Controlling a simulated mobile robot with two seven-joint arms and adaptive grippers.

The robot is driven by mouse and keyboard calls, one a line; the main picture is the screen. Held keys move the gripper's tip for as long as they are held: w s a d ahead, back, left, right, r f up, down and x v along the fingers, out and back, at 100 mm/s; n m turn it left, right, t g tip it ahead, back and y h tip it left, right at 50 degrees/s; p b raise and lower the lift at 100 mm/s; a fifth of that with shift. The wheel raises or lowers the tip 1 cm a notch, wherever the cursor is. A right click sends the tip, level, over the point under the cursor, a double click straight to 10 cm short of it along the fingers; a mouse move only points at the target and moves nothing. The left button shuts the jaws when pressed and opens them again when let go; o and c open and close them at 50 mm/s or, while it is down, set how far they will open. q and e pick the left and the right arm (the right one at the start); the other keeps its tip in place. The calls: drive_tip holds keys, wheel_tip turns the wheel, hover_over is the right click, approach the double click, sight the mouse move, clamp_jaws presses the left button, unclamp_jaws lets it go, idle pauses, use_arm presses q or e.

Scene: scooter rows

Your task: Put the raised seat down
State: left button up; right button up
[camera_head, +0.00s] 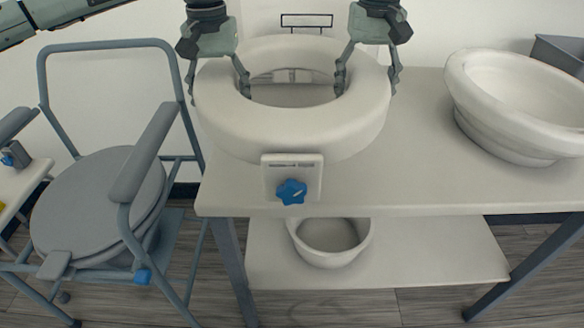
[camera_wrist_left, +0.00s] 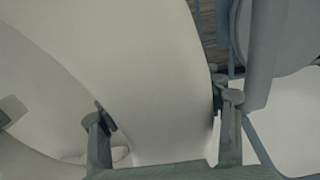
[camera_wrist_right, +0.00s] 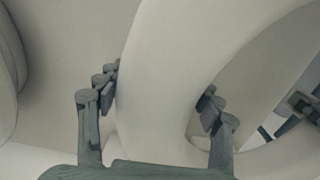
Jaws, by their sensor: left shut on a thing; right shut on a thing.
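The raised seat (camera_head: 290,130) is a thick white ring with a central opening. A white front bracket (camera_head: 308,172) with a blue star knob (camera_head: 291,191) hangs from its near side. The seat is over the left part of the white table; I cannot tell whether it touches the top. My left gripper (camera_head: 218,88) is shut on the ring's left side, one finger outside and one in the opening. My right gripper (camera_head: 367,84) is shut on the right side likewise. The ring's wall shows between the fingers in the left wrist view (camera_wrist_left: 165,75) and right wrist view (camera_wrist_right: 165,85).
The white table (camera_head: 440,185) has bare top right of the seat. A large white basin (camera_head: 510,110) stands at its right. A white bowl (camera_head: 330,250) sits on the lower shelf (camera_head: 430,270). A grey-blue commode chair (camera_head: 95,195) stands close at the left.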

sight(216, 71)
use_arm(q)
drive_tip(key=shift+f, duration=0.1)
use_arm(e)
drive_tip(key=shift+f, duration=0.1)
